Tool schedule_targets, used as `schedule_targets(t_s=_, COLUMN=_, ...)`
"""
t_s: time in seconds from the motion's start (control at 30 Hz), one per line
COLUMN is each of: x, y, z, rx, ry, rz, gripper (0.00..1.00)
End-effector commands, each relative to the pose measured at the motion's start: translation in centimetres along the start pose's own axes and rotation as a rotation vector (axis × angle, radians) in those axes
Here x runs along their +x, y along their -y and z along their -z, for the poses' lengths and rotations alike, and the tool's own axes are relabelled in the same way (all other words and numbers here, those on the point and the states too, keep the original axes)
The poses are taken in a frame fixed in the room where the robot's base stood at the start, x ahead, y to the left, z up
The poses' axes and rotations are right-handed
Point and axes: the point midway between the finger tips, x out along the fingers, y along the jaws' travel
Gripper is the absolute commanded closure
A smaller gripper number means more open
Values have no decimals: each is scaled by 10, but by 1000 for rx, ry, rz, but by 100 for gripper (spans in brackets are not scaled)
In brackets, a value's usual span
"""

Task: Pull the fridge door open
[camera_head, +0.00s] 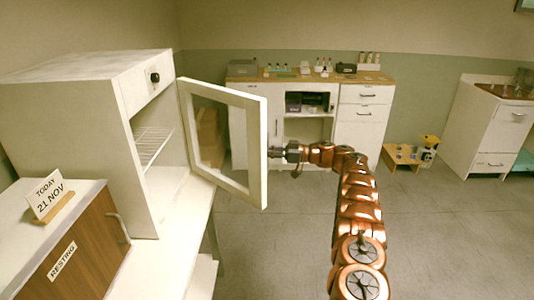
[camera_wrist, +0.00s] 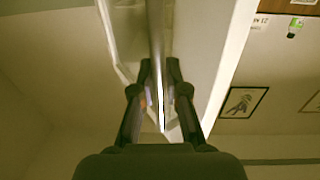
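The white fridge (camera_head: 95,105) stands on the counter at the left in the head view. Its framed glass door (camera_head: 256,140) is swung open, showing a wire shelf (camera_head: 152,145) inside. My gripper (camera_head: 272,152) is at the outer side of the door, about halfway up. In the wrist view my gripper (camera_wrist: 158,75) has its two fingers on either side of a thin upright bar, the door handle (camera_wrist: 156,35), and looks closed on it. The pale door frame (camera_wrist: 222,70) runs beside the right finger. The handle is mostly hidden in the head view.
A wooden cabinet (camera_head: 75,250) labelled "RESTING" with a date sign (camera_head: 50,195) stands at the front left. A back cabinet (camera_head: 362,120) carries bottles. A low wooden stand (camera_head: 400,160) and a white cabinet (camera_head: 490,125) are at right. The floor (camera_head: 440,235) between is clear.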

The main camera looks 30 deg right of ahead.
Motion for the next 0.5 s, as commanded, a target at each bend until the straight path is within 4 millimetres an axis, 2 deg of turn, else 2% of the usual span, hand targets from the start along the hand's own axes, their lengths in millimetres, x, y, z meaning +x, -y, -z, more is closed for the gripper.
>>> schedule_targets(t_s=0.03, x=0, y=0, z=0, rx=0, ry=0, rz=1, gripper=80)
schedule_targets(t_s=0.2, x=0, y=0, z=0, rx=0, ry=1, rz=0, gripper=63)
schedule_targets(t_s=0.5, x=-1, y=0, z=0, rx=0, ry=1, rz=-1, gripper=63)
